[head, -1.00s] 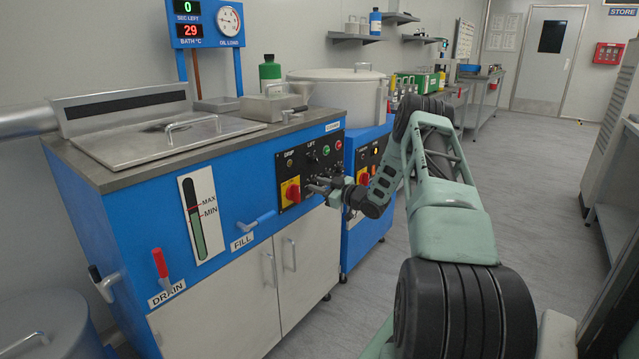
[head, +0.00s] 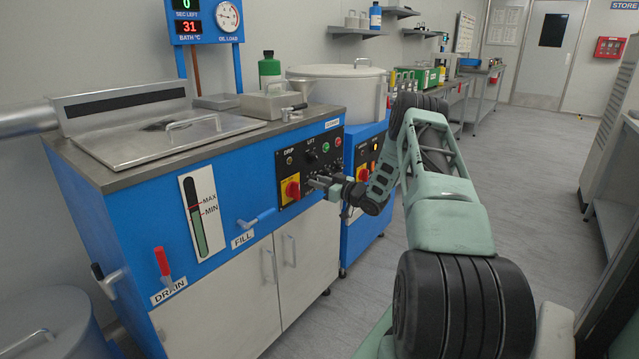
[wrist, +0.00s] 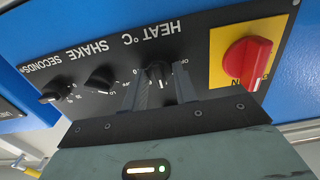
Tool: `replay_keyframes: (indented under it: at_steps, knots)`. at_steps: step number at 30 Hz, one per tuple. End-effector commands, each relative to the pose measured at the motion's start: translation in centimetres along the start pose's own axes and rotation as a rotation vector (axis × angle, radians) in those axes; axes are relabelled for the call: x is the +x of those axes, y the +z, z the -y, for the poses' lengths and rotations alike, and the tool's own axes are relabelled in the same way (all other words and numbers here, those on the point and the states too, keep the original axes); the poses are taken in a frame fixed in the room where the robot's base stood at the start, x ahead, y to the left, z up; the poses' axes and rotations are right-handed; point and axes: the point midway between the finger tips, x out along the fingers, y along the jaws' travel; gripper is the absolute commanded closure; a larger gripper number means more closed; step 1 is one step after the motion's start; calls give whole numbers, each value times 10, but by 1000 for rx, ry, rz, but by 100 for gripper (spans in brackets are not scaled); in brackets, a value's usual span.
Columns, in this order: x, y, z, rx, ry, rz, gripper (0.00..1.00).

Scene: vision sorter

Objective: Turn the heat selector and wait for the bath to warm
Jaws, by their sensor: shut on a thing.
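My gripper (head: 316,184) reaches the black control panel (head: 296,172) on the front of the blue bath unit. In the wrist view my gripper (wrist: 160,88) is shut on the black heat selector knob (wrist: 158,72), under the upside-down "HEAT °C" lettering. The knob's lower part is hidden between the fingers. The bath (head: 120,150) is covered by a metal lid with a handle. The red display (head: 188,27) above it reads 31 for bath °C, and the green seconds display above that reads 0.
A red rotary switch on a yellow plate (wrist: 218,75) sits close beside the heat knob. Shake and seconds knobs (wrist: 100,80) are on its other side. A blue fill lever (head: 256,219) and red drain lever (head: 162,262) stick out from the front.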

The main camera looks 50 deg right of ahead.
Motion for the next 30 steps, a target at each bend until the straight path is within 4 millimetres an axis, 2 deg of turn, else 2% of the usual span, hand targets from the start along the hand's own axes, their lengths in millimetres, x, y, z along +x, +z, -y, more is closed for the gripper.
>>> replay_keyframes:
  at_steps: [2,3,5,13,17,23,30]
  knots:
    - [-2,2,-1,1,2,4,94]
    - [-2,2,-1,1,2,5,66]
    - [-2,2,-1,1,2,4,51]
    - [-1,1,0,0,1,2,51]
    - [-8,0,-1,0,2,2,51]
    - [-42,0,-1,1,3,4,51]
    - [-100,0,-1,2,4,4,51]
